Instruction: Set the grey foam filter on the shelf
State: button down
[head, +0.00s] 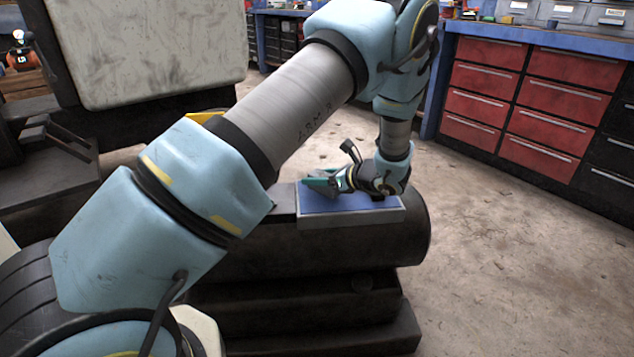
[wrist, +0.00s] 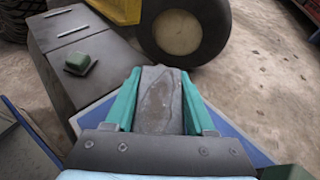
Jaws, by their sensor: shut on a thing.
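My gripper (head: 322,184) is low over a blue-topped, grey-edged ledge (head: 350,222), which may be the shelf, on the dark machine body in the head view. In the wrist view, the teal fingers of my gripper (wrist: 160,78) are shut on a grey block, the grey foam filter (wrist: 156,105). The filter lies lengthwise between the fingers, with its upper face in sight. The blue surface (wrist: 98,115) shows beneath and on both sides of the fingers. I cannot tell whether the filter touches it. The filter is not clear in the head view.
A small green block (wrist: 80,63) sits on a dark grey surface at left in the wrist view. A wheel (wrist: 178,32) stands beyond the fingertips. Red drawers (head: 545,100) line the back right. The concrete floor (head: 510,240) at right is clear.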

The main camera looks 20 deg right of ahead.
jog(key=shift+f, duration=0.5)
